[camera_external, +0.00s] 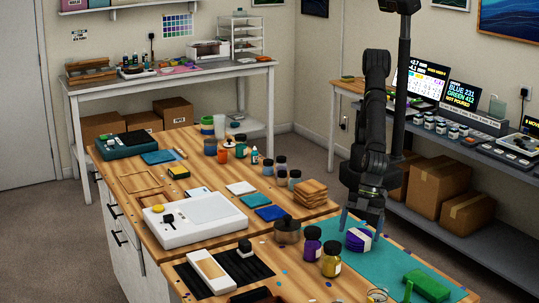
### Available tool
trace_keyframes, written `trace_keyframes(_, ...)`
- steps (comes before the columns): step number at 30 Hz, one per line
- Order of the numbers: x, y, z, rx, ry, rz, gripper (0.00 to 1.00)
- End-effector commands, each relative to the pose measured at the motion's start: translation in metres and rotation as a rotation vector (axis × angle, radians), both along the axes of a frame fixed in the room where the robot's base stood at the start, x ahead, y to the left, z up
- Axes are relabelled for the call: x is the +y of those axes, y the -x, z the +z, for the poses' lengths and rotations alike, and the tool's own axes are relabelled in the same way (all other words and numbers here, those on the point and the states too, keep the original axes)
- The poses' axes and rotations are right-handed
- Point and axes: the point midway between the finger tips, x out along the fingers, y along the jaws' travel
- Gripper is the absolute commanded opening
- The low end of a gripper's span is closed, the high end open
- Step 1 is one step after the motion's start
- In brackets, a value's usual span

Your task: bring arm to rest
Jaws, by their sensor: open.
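My gripper (361,225) points down at the right of the wooden table (215,175), above the teal mat (392,262). Its fingers are spread apart. A round purple thing with pale stripes (358,240) sits on the mat right under the fingers. I cannot tell whether the fingers touch it or are just above or behind it. My black arm rises from there, folded upright beside a dark vertical post.
A purple jar (312,243) and a yellow jar (331,260) stand just left of the gripper, with a dark metal pot (287,230) nearby. Stacked wooden squares (311,192) lie behind. A green block (429,286) is at the front right.

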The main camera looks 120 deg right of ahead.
Motion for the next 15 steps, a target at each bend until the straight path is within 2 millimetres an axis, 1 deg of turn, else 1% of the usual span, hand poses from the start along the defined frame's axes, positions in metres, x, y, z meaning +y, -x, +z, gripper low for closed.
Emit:
trace_keyframes(1,0.0,0.0,0.011,-0.002,-0.003,-0.001,0.99)
trace_keyframes(2,0.0,0.0,0.017,-0.001,-0.001,-0.001,0.99)
trace_keyframes(15,-0.075,-0.019,0.062,0.002,0.001,-0.004,0.99)
